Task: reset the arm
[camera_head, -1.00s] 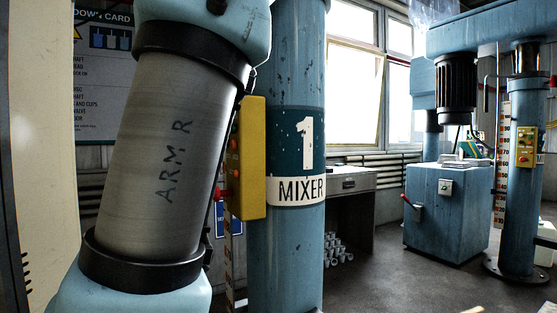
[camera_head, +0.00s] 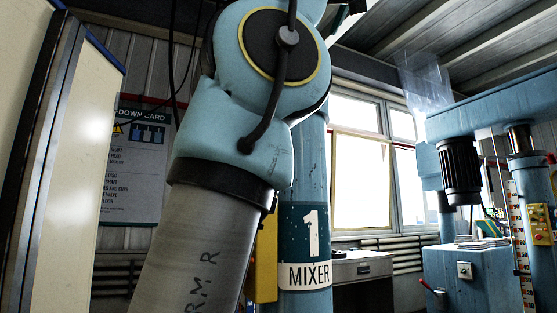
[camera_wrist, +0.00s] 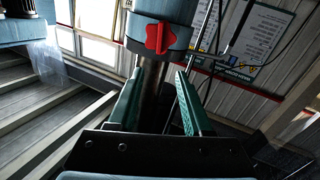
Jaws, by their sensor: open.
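My arm (camera_head: 195,245), a grey link marked "ARM R" with a pale blue joint above it, stands upright across the middle left of the head view. It hides part of the blue column (camera_head: 308,170) labelled "1 MIXER". My gripper is outside the head view. In the wrist view my gripper (camera_wrist: 158,98) shows two green fingers spread apart. A dark shaft below a pale blue part with a red knob (camera_wrist: 160,38) appears between or behind them; I cannot tell its depth. I see nothing gripped.
A cream cabinet (camera_head: 75,150) stands close on the left. A yellow control box (camera_head: 265,262) sits beside the column, partly behind my arm. A second blue machine (camera_head: 470,275) stands at the right. A wall card (camera_head: 140,165) hangs behind; it also shows in the wrist view (camera_wrist: 258,40).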

